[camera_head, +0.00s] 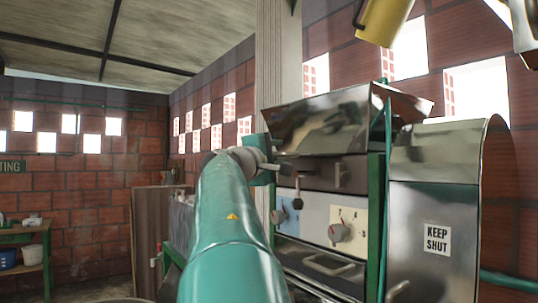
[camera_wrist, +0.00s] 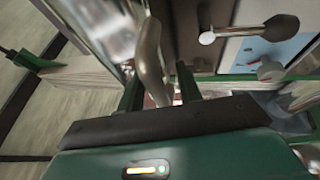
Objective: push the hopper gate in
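The metal hopper (camera_head: 335,118) tops the pulper at the centre right of the head view. Below it is a dark metal slot area (camera_head: 340,175) with a small bar sticking out to the left; I cannot clearly tell which part is the gate. My gripper (camera_wrist: 158,88) is at the machine's left side, partly hidden behind my teal arm in the head view. In the wrist view its two dark fingers stand apart. A curved, shiny metal handle (camera_wrist: 150,60) shows between them, nearer the left finger; I cannot tell whether they touch.
A black-knobbed lever (camera_head: 297,203) and a dial (camera_head: 338,232) are on the front panels below the hopper. A metal cover marked KEEP SHUT (camera_head: 437,238) stands at right. A yellow container (camera_head: 383,20) hangs above. A bench (camera_head: 25,235) is far left.

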